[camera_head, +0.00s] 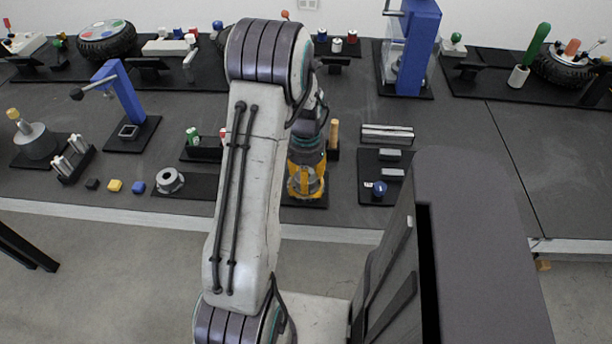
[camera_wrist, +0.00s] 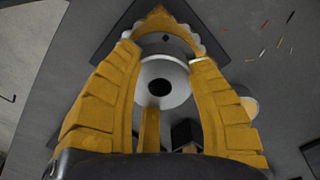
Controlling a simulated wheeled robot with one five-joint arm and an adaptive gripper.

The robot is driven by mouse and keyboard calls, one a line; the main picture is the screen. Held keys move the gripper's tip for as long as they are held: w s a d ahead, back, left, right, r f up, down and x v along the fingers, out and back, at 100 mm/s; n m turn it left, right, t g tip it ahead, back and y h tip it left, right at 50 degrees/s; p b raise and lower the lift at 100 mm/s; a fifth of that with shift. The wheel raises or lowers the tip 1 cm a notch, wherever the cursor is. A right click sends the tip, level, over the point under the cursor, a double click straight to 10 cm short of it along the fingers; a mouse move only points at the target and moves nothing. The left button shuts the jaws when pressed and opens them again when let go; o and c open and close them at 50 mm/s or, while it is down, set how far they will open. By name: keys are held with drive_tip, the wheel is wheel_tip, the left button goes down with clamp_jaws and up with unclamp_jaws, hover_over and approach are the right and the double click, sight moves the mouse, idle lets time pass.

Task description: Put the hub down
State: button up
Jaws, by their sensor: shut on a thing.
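My gripper (camera_head: 306,187) has yellow fingers and points down over the workbench in the middle of the head view. In the wrist view, its fingers (camera_wrist: 163,48) stand on both sides of the hub (camera_wrist: 179,82), a pale silver round part with a dark centre hole. The gripper is shut on the hub. In the head view the hub is mostly hidden behind the fingers, low over a dark mat (camera_head: 312,204). I cannot tell whether it touches the mat.
To the right, a black mat (camera_head: 370,166) holds a blue-knobbed part (camera_head: 379,188). Blue presses (camera_head: 120,90) (camera_head: 417,50) stand farther back.

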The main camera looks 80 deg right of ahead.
drive_tip(key=o, duration=1.2)
drive_tip(key=shift+f, duration=0.1)
wheel_tip(320, 180, up, 12)
drive_tip(key=p, duration=0.1)
drive_tip(key=shift+w, duration=0.1)
